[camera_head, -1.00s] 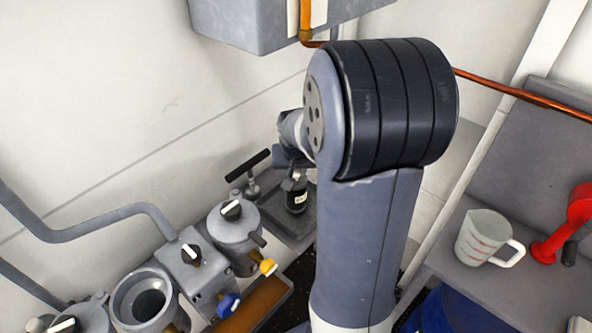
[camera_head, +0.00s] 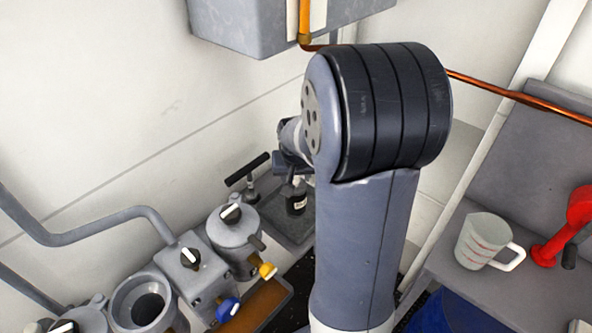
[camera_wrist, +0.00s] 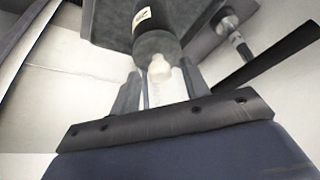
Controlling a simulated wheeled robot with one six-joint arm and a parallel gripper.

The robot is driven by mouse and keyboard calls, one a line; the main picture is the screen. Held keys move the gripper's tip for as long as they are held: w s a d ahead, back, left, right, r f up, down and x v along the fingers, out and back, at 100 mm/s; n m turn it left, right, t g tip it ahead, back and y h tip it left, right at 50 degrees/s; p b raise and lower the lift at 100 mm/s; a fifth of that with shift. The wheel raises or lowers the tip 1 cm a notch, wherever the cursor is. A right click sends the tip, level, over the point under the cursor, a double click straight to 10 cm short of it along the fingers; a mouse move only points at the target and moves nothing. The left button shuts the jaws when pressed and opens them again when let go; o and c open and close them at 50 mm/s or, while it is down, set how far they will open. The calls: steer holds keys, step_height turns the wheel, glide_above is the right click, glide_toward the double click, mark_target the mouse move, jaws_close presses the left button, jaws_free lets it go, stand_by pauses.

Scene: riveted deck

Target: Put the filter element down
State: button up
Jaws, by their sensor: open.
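The filter element appears to be the dark cylinder (camera_head: 297,200) with a white label, standing on a grey plate beside the wall. In the wrist view the dark cylinder (camera_wrist: 152,44) is at the top centre, with a pale rounded knob at its near end. My gripper (camera_wrist: 160,72) is open, with one finger on each side of this knob. I cannot tell whether a finger touches it. In the head view my gripper (camera_head: 291,164) is small and partly hidden behind my arm, just above the cylinder.
A black T-handle clamp (camera_head: 248,177) stands left of the cylinder and its bar shows in the wrist view (camera_wrist: 270,58). Grey filter housings (camera_head: 232,230) with yellow and blue valves line the wall. A measuring jug (camera_head: 480,241) stands on the right bench.

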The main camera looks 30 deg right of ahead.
steer(key=v, duration=1.2)
steer(key=shift+r, duration=0.1)
steer(key=x, duration=1.2)
steer(key=shift+f, duration=0.35)
step_height(320, 180, up, 2)
steer(key=shift+r, duration=0.45)
